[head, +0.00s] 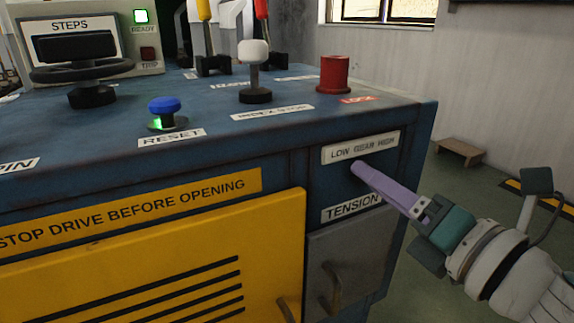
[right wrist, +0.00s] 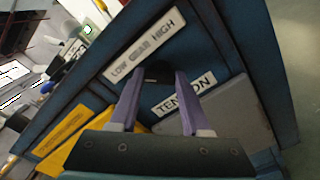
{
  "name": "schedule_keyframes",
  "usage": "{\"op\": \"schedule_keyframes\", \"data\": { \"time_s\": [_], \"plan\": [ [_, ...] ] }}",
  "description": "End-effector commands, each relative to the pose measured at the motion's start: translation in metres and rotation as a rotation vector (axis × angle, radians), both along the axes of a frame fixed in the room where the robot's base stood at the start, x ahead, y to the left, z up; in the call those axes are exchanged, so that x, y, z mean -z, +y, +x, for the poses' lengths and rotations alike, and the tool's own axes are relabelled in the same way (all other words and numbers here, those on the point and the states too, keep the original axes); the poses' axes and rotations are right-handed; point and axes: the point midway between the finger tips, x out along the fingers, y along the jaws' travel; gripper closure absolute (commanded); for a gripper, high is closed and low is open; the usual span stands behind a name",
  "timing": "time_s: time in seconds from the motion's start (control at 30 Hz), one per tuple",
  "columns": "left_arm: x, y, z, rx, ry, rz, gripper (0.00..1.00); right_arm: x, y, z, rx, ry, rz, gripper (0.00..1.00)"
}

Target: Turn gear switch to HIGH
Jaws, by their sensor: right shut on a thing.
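The gear switch (right wrist: 158,72) is a small dark knob on the blue cabinet front. My left gripper is not in view.
The "TENSION" label (head: 352,206) and a grey door (head: 350,255) are below. A yellow door (head: 150,265) is to the left. The cabinet top holds a red knob (head: 333,74), a white-knobbed lever (head: 254,70) and a blue button (head: 165,105).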

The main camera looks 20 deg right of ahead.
Motion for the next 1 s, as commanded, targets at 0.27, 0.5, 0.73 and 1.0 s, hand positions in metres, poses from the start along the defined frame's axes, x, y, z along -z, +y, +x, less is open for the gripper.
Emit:
{"op": "schedule_keyframes", "data": {
  "time_s": [0.27, 0.5, 0.73, 1.0],
  "plan": [
    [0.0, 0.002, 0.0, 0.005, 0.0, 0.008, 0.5, 0.0, 0.0, 0.0, 0.0, 0.0, 0.005, 1.0],
    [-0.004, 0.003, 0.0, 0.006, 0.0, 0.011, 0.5, -0.001, 0.0, 0.0, 0.001, 0.006, 0.073, 1.0],
    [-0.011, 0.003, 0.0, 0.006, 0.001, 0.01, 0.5, -0.002, 0.0, 0.0, 0.001, 0.019, 0.235, 1.0],
    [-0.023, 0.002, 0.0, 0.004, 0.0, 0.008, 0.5, -0.002, 0.0, 0.0, 0.001, 0.04, 0.488, 1.0]
  ]
}}
